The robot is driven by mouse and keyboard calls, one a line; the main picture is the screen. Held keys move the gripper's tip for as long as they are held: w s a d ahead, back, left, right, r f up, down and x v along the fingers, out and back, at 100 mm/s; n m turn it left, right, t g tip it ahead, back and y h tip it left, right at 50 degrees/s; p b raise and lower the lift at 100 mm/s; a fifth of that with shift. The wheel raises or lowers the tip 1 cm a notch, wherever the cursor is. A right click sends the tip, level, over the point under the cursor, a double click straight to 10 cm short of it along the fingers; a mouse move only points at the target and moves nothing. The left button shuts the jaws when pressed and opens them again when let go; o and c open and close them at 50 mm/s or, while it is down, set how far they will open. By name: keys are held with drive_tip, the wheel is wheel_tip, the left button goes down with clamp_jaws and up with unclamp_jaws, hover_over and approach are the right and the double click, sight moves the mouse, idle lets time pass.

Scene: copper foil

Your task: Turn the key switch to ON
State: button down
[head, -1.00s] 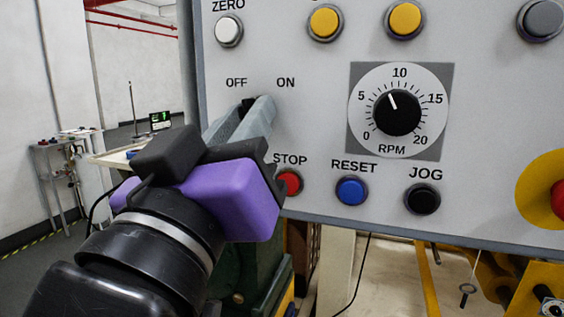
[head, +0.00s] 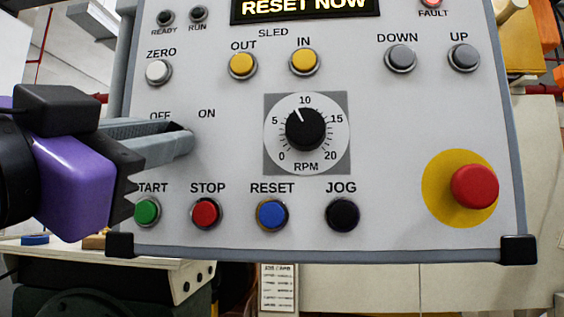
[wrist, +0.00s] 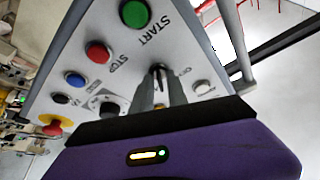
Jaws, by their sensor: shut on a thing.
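The key switch (wrist: 158,69) sits on the grey control panel, below the OFF and ON labels (head: 207,113). In the head view it is mostly hidden by my fingers. My gripper (head: 184,136) reaches in from the left, with its grey fingertips at the panel face, closed around the key. In the wrist view my gripper (wrist: 160,80) points at the panel, and a dark bit of the key shows between the fingertips. I cannot tell which label the key points to.
Close below are the green START (head: 146,211) and red STOP (head: 206,213) buttons. The RPM knob (head: 305,129) is to the right. A red mushroom button (head: 474,187) is at the far right. The display (head: 305,9) reads RESET NOW.

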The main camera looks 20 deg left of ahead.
drive_tip(key=shift+m+h, duration=0.4)
drive_tip(key=shift+m, duration=0.2)
drive_tip(key=c, duration=1.6)
unclamp_jaws()
drive_tip(key=b+v, duration=0.1)
drive_tip(key=v, duration=0.6)
drive_tip(key=shift+s+f, duration=0.1)
drive_tip(key=shift+s, duration=0.3)
